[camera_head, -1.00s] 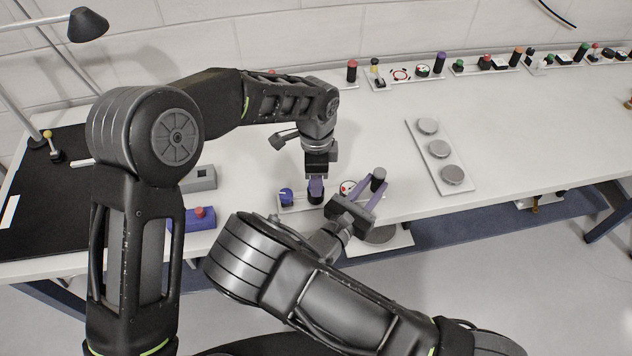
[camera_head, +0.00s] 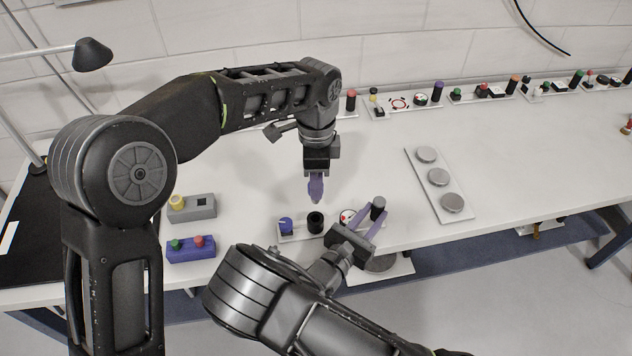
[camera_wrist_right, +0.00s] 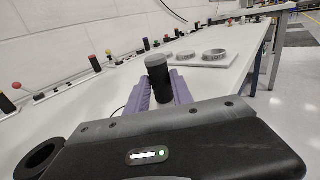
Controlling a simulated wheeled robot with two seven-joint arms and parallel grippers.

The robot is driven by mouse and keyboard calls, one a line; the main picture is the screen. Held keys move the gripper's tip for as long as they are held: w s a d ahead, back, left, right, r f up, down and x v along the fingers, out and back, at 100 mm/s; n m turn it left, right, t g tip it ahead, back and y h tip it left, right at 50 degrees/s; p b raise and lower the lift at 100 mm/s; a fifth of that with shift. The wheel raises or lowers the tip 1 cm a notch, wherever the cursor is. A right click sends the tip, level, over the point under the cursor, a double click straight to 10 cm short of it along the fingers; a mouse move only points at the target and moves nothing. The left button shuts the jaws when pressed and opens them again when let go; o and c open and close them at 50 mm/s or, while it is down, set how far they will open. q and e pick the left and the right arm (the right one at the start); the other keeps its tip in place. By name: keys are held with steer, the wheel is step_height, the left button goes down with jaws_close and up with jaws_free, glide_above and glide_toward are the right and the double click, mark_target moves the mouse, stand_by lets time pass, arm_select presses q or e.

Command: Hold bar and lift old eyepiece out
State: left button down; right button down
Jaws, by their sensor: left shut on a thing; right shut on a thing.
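A pale bar (camera_head: 299,232) lies near the table's front edge, carrying a blue knob (camera_head: 285,225), a black ring-like socket (camera_head: 315,222) and a red-and-white round part, partly covered by my right gripper. The socket shows as an open ring in the right wrist view (camera_wrist_right: 38,160). My right gripper (camera_head: 379,209) is shut on a dark cylinder with a grey top, the eyepiece (camera_wrist_right: 157,80), held upright right of the bar. My left gripper (camera_head: 316,195) points down above the socket, apart from it. Its purple fingers are together; what they hold cannot be made out.
A grey box with a yellow knob (camera_head: 192,208) and a purple box with green and red buttons (camera_head: 191,249) stand left. A plate with grey discs (camera_head: 438,177) lies right. Small fixtures line the back wall. The table between is clear.

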arm_select(q)
steer(key=shift+r, duration=0.1)
stand_by(0.3)
steer(key=shift+r, duration=2.4)
arm_select(e)
steer(key=c, duration=1)
jaws_free()
steer(key=shift+c, duration=0.2)
steer(key=v, duration=1.2)
